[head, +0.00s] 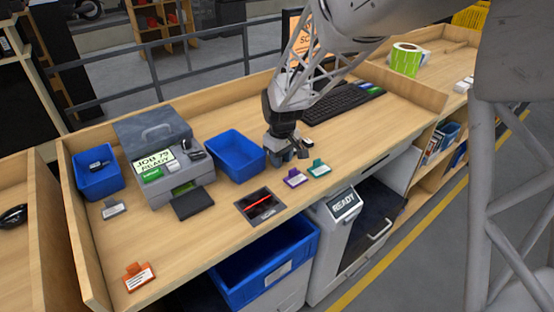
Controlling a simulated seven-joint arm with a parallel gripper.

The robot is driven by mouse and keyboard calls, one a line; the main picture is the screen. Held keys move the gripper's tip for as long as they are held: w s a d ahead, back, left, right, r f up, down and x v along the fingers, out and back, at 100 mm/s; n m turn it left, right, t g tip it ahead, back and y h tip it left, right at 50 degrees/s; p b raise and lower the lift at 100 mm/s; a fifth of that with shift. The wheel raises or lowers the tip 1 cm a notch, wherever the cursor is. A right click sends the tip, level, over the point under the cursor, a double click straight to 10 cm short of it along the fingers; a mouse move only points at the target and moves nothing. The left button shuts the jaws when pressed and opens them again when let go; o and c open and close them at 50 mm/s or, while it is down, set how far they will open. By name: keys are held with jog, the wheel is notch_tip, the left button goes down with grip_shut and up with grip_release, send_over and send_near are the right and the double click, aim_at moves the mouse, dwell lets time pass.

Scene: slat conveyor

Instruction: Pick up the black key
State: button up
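A small black object that looks like a key (97,166) lies in the small blue bin (97,186) at the left of the counter. A similar dark item (191,149) sits on the grey machine with the "JOB 79 READY" screen; I cannot tell which of the two is the black key. My gripper (288,157) points down low over the counter, right of the middle blue bin (237,160) and well right of both dark items. Its fingertips are small and partly dark, so whether it is open or holds anything is unclear.
Purple (295,178), green (319,169), grey (113,210) and orange (139,277) tag holders stand on the counter. A dark scanner plate with a red line (261,205) lies near the front edge. A keyboard (338,103) is behind my gripper. The front left counter is mostly clear.

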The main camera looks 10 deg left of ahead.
jog(key=shift+c, duration=1.1)
jog(key=shift+r, duration=0.1)
jog(key=shift+r, duration=0.75)
notch_tip(320, 180, up, 2)
jog(key=shift+r, duration=0.1)
jog(key=s+d, duration=0.2)
jog(key=s, duration=0.3)
jog(key=s+d, duration=0.2)
jog(key=s, duration=0.3)
jog(key=s+d+r, duration=0.1)
jog(key=s+d, duration=0.1)
jog(key=s, duration=0.2)
jog(key=shift+s, duration=0.4)
jog(key=shift+r, duration=0.1)
jog(key=w+a+r, duration=0.3)
jog(key=w+a, duration=0.3)
jog(key=a, duration=0.2)
jog(key=w+a+r, duration=0.4)
jog(key=w+a, duration=0.2)
jog(key=a, duration=0.2)
jog(key=shift+a+r, duration=0.2)
jog(key=shift+r, duration=0.05)
jog(key=shift+f, duration=0.2)
